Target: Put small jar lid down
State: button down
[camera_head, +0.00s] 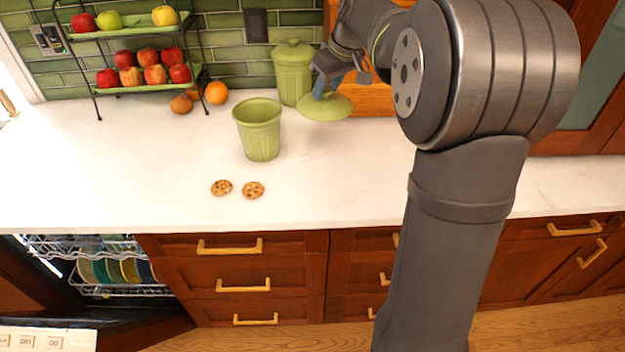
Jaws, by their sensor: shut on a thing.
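The small jar lid (325,107) is a round, pale green disc at the back of the white counter, right of the jars. My gripper (322,82) is above it and shut on its knob, with the fingers partly hidden by the wrist. The lid looks roughly level and close to the counter; I cannot tell whether it touches it. An open green jar (259,130) without a lid stands to the left and nearer. A taller green jar (293,72) with its own lid on stands behind, just left of my gripper.
Two cookies (237,189) lie in front of the open jar. A tiered fruit rack (136,62) stands at the back left, with an orange (216,92) beside it. A wooden board (372,99) is behind the lid. The front of the counter (330,180) is clear.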

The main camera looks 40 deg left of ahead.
jog(key=s+d+f+m+t, duration=0.1)
jog(key=d+f+m, duration=0.1)
jog(key=d+f, duration=0.35)
jog(key=s+d+f+m, duration=0.1)
jog(key=s+d+f, duration=0.1)
jog(key=d, duration=0.6)
jog(key=shift+s+a+f, duration=0.7)
jog(key=shift+a+f, duration=1.15)
jog(key=shift+f, duration=0.05)
jog(key=shift+s+a+f, duration=0.7)
jog(key=shift+a+f, duration=1.1)
jog(key=shift+f, duration=0.1)
jog(key=shift+s+a+f, duration=0.7)
jog(key=shift+a+f, duration=1.15)
jog(key=shift+f, duration=0.05)
jog(key=shift+f, duration=0.1)
jog(key=c, duration=0.9)
grip_release()
jog(key=shift+c, duration=0.2)
jog(key=v, duration=1.2)
jog(key=shift+s+a, duration=0.15)
